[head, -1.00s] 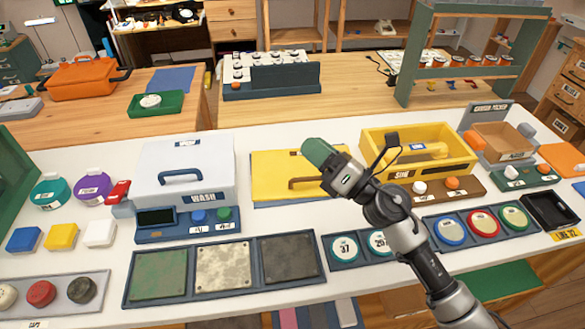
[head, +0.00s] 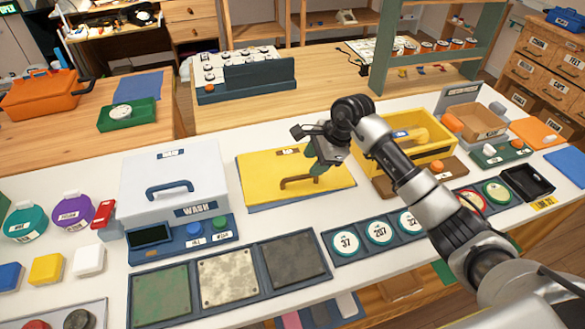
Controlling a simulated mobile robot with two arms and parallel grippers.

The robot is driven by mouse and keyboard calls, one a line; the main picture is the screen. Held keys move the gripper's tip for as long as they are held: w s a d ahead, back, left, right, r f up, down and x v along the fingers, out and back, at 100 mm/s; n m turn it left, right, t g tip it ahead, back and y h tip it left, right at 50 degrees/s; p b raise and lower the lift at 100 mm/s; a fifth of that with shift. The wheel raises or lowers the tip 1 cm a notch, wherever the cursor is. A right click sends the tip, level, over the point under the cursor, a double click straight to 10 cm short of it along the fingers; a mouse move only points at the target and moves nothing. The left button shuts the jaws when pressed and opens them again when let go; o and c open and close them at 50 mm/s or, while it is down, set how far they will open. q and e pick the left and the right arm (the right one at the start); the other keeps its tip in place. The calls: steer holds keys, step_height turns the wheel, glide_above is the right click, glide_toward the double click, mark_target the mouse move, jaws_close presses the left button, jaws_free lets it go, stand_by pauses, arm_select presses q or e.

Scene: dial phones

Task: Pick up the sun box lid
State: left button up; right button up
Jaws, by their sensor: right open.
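The sun box lid is a flat yellow panel (head: 258,177) with a brown handle (head: 298,182), lying on the white counter on a dark blue mat. The open yellow sun box (head: 440,140) stands to its right, with a yellow object inside. My right gripper (head: 312,165), with green fingertips, is open over the right half of the lid, close to the handle's right end. I cannot tell whether the fingers touch the handle. My arm hides part of the lid's right side and the sun box. My left gripper is out of view.
The white wash box (head: 175,180) stands close to the left of the lid, with a blue control panel (head: 180,240) before it. Three textured tiles (head: 229,278) and a row of round numbered discs (head: 345,243) lie in front. A blue rack (head: 245,80) stands behind.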

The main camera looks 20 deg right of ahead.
mark_target(301, 176)
steer(key=shift+x, duration=0.75)
steer(key=x, duration=0.2)
steer(key=p+x, duration=0.1)
steer(key=x, duration=0.1)
steer(key=shift+a+f+p, duration=0.1)
steer(key=shift+a+p, duration=0.2)
steer(key=shift+a, duration=0.1)
steer(key=shift+a+f, duration=0.1)
steer(key=shift+f, duration=0.3)
steer(key=shift+w+r, duration=0.1)
jaws_close()
